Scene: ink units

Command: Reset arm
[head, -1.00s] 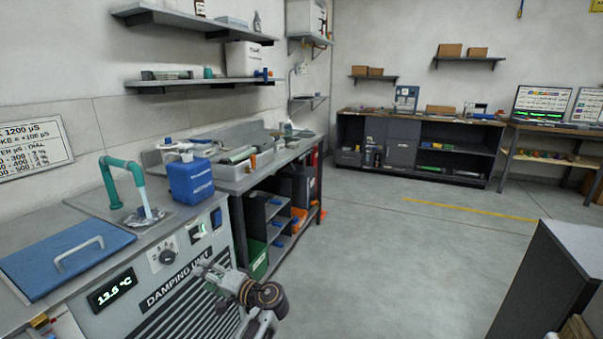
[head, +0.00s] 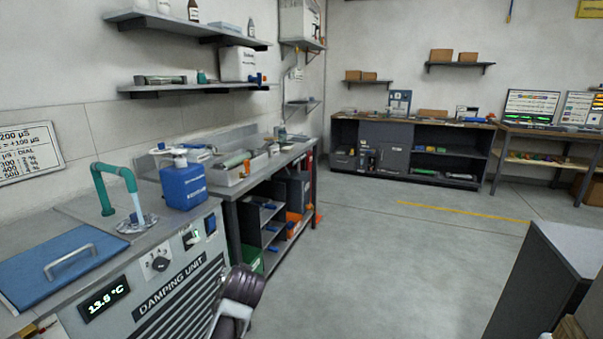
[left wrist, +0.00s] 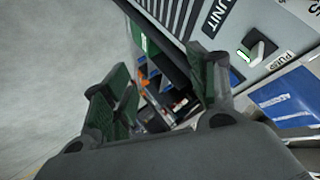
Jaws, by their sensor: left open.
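The end of my left arm (head: 238,298) shows at the bottom of the head view, in front of the damping unit (head: 130,325). Its fingers cannot be made out there. In the left wrist view my left gripper (left wrist: 162,95) is open, with green-padded fingers apart and nothing between them. Beyond the fingers are the floor, the shelves under the bench and the unit's front panel. My right gripper is in neither current view.
The damping unit carries a blue lid (head: 60,262), a teal spout (head: 112,180), a dial (head: 155,264) and a switch (head: 191,238). A blue container (head: 183,187) stands behind. A dark cabinet (head: 548,285) is at right. The floor (head: 390,265) between is clear.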

